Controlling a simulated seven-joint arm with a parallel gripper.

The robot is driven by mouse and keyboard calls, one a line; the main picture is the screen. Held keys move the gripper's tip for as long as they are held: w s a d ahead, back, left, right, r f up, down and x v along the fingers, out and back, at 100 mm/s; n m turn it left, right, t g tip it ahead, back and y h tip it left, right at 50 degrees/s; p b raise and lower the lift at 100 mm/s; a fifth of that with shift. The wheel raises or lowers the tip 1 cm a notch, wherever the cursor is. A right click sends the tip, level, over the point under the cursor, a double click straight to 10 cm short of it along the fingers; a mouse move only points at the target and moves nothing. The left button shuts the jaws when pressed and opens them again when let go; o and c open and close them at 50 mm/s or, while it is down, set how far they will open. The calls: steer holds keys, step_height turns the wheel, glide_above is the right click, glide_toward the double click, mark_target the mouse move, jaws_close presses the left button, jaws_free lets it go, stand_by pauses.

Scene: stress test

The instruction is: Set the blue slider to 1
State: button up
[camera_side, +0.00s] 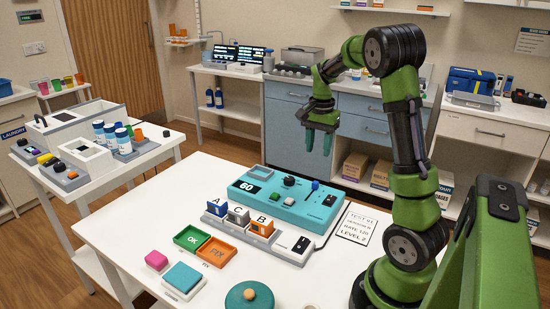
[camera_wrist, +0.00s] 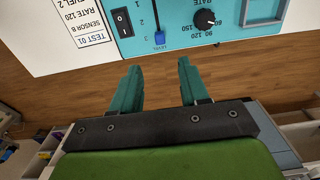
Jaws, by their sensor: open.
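The blue slider (camera_side: 314,186) stands on the teal device (camera_side: 265,200), between its black knob and its rocker switch. In the wrist view the slider (camera_wrist: 159,38) sits at the end of its slot nearest the LEVEL label and my fingers. My gripper (camera_side: 319,141) is open and empty, with teal fingers pointing down, above and behind the device. In the wrist view my gripper (camera_wrist: 157,75) shows both fingers apart, below the slider in the picture and not touching it.
The RATE knob (camera_wrist: 205,18) and black switch (camera_wrist: 122,22) flank the slider. A card (camera_side: 356,226) reads TEST 01, RATE 120, LEVEL 2. Lettered blocks (camera_side: 239,215), green (camera_side: 193,238) and orange (camera_side: 216,251) trays stand in front. Space above the device is clear.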

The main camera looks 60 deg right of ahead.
mark_target(315, 183)
step_height(315, 183, down, 12)
steer(key=shift+r, duration=0.1)
steer(key=shift+c, duration=0.2)
jaws_close()
stand_by(0.4)
